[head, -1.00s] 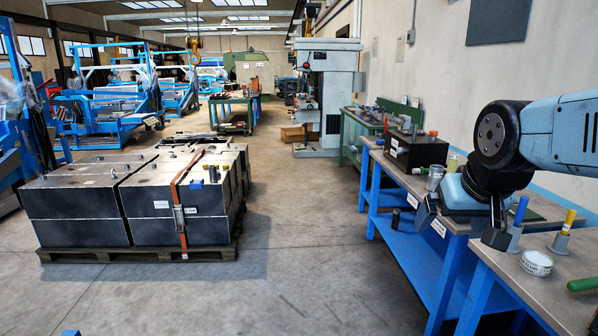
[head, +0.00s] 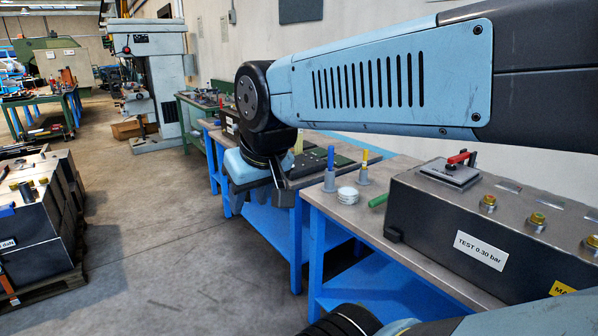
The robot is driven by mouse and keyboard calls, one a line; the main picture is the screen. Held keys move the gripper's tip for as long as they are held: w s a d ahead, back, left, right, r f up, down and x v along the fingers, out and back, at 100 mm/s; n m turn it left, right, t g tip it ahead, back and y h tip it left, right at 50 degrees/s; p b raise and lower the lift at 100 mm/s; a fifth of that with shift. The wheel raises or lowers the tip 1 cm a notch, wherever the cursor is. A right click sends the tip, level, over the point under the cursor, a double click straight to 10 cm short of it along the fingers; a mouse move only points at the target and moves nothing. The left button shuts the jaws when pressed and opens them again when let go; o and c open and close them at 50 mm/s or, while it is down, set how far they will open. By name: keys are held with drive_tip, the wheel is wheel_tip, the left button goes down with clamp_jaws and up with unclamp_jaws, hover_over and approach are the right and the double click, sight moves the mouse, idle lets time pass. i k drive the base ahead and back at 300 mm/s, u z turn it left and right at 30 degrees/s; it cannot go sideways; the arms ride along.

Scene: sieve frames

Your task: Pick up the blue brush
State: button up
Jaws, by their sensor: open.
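The blue brush (head: 331,158) stands upright, its blue handle rising from a grey holder (head: 330,181) on the workbench. My gripper (head: 287,192) is to the left of the brush in the head view, at the bench's left edge, pointing down. It is open and apart from the brush. The arm partly hides the gripper, and its depth relative to the brush is hard to judge.
A similar holder with a yellow-topped brush (head: 364,163) stands to the right. A round white tin (head: 348,194) and a green-handled item (head: 379,200) lie in front. A large dark box (head: 440,225) labelled "TEST 0.30 bar" fills the bench's right side.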

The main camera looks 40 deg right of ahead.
sight(331, 148)
drive_tip(key=u, duration=0.45)
drive_tip(key=k, duration=1)
drive_tip(key=u, duration=0.35)
drive_tip(key=i, duration=1.35)
drive_tip(key=z, duration=0.95)
drive_tip(key=i, duration=0.8)
drive_tip(key=z, duration=0.85)
drive_tip(key=i, duration=0.3)
drive_tip(key=z, duration=0.2)
drive_tip(key=k, duration=0.9)
drive_tip(key=z, duration=0.15)
drive_tip(key=i, duration=0.5)
